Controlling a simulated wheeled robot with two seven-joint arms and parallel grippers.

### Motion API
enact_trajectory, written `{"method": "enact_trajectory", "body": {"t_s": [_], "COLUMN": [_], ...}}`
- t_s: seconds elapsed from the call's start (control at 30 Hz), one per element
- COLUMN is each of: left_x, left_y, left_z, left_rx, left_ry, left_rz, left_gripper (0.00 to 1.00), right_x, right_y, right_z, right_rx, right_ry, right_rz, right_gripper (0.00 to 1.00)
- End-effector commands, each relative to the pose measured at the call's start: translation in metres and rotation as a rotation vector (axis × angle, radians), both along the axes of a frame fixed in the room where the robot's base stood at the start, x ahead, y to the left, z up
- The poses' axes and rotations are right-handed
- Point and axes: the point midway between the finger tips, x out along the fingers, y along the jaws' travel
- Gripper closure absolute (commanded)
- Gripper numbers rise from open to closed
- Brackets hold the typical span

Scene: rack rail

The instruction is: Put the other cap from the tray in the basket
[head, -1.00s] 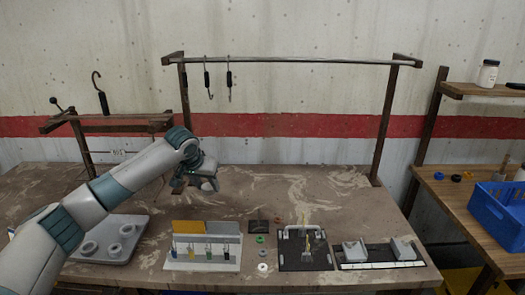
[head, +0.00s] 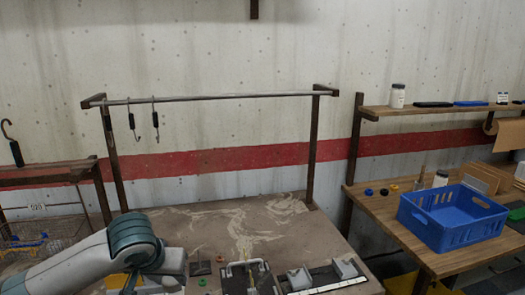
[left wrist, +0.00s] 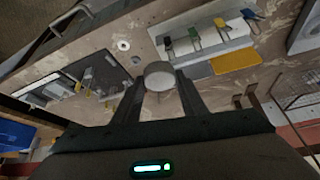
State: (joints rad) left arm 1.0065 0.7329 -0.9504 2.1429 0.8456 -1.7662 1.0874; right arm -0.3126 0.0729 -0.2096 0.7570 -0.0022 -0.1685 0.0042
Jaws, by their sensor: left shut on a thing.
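A round grey-white cap (left wrist: 158,75) is between the fingertips of my left gripper (left wrist: 160,84), which is shut on it in the left wrist view. The cap is held above the workbench. In the head view my left arm comes in at the bottom left, and its fingers and the cap cannot be made out there. The blue basket (head: 447,228) stands on the right-hand table, well to the right of my left arm. The grey tray (left wrist: 305,28) shows only partly at the top right of the left wrist view. My right gripper is not in view.
A rail frame (head: 212,97) with two hanging hooks stands at the bench's back. A black board with fixtures (head: 252,278) and a rack of coloured clips (left wrist: 200,42) lie on the bench. A shelf (head: 440,110) with jars is above the right table. Small rings lie left of the basket.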

Motion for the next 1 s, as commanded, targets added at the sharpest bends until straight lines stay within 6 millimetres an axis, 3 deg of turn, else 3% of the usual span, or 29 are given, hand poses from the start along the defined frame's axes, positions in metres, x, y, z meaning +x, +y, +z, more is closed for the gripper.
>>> {"method": "enact_trajectory", "body": {"t_s": [0.1, 0.3, 1.0], "left_x": [-0.029, -0.055, -0.059], "left_y": [-0.011, -0.018, -0.018], "left_z": [0.002, 0.004, 0.004], "left_rx": [-0.002, -0.004, -0.006], "left_ry": [-0.01, -0.021, -0.023], "left_rz": [-0.006, -0.002, 0.0], "left_gripper": [0.87, 0.87, 0.87], "right_x": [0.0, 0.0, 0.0], "right_y": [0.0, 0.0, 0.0], "right_z": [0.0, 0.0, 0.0], "right_rx": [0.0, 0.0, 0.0], "right_ry": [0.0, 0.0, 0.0], "right_rz": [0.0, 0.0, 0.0], "right_gripper": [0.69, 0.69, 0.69]}}
